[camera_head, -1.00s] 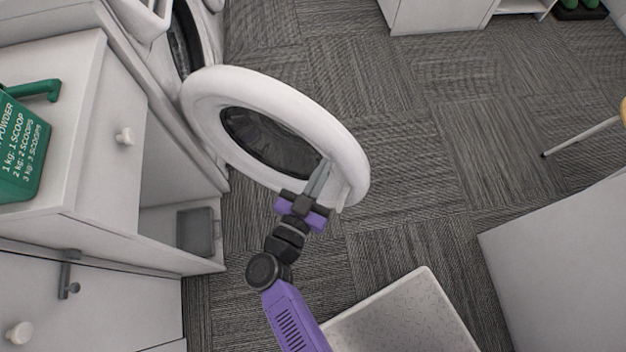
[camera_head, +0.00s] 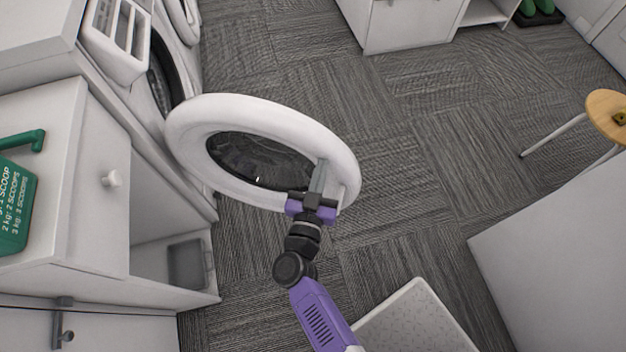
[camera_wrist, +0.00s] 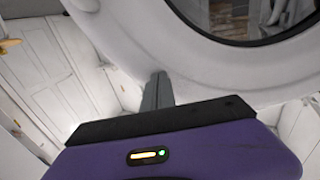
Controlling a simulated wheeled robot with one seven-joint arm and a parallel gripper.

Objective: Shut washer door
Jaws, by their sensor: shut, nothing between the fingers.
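The washer door (camera_head: 340,150) is a white ring with a dark glass middle. It stands wide open, hinged at its left side to the washer (camera_head: 125,85). The washer's dark opening shows partly behind the door. My gripper (camera_head: 321,163) is shut and empty, with its grey fingers over the near right part of the door's ring. In the wrist view the fingers (camera_wrist: 157,88) stand together against the view of the white ring (camera_wrist: 180,65). I cannot tell for certain whether they touch it.
A white cabinet (camera_head: 60,190) with a green powder tub (camera_head: 15,215) stands at the left. A light grey panel (camera_head: 560,270) fills the lower right. A stool (camera_head: 606,115) stands at the right. Carpet (camera_head: 420,150) beyond the door is clear.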

